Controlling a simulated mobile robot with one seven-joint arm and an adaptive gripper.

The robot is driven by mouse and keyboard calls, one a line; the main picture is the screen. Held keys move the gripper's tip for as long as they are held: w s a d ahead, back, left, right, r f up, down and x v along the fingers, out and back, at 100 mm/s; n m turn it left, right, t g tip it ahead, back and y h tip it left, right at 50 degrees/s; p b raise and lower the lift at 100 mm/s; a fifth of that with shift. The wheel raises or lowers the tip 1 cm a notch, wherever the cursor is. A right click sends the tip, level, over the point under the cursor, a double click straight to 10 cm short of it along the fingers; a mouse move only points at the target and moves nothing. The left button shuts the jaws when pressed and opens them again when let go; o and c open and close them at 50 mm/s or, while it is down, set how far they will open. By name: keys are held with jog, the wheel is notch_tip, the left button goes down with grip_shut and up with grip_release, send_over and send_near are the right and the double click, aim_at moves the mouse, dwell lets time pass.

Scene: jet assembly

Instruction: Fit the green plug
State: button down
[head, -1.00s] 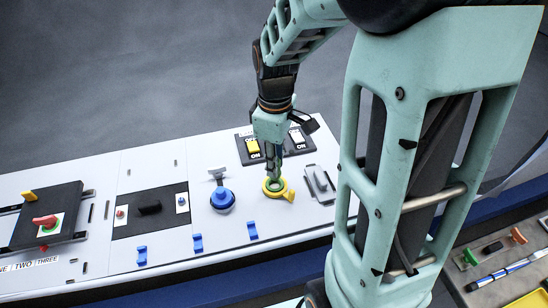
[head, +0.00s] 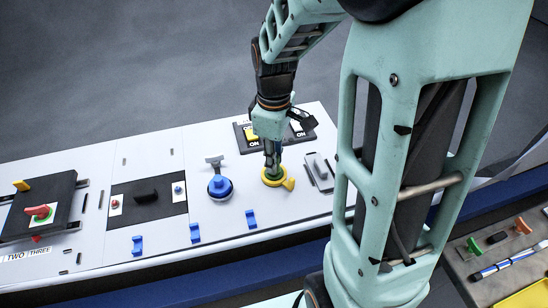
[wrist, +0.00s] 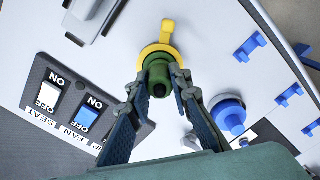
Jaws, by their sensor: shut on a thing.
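The green plug (wrist: 159,74) is between the fingertips of my gripper (wrist: 156,84) in the wrist view, and the gripper is shut on it. The plug stands at the yellow ring (wrist: 165,32), which has a side tab and lies on the white panel. In the head view my gripper (head: 272,160) points down over the yellow ring (head: 288,183). A little green of the plug shows there inside the ring. How deep the plug sits is hidden.
A blue round knob (head: 220,187) is left of the ring. A grey latch (head: 319,170) is to its right, and a black plate with switches (head: 252,136) is behind. Blue clips (head: 195,232) stand along the front. A tray with small parts (head: 502,247) is at lower right.

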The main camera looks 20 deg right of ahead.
jog(key=shift+f, duration=0.25)
jog(key=c, duration=1.7)
grip_release()
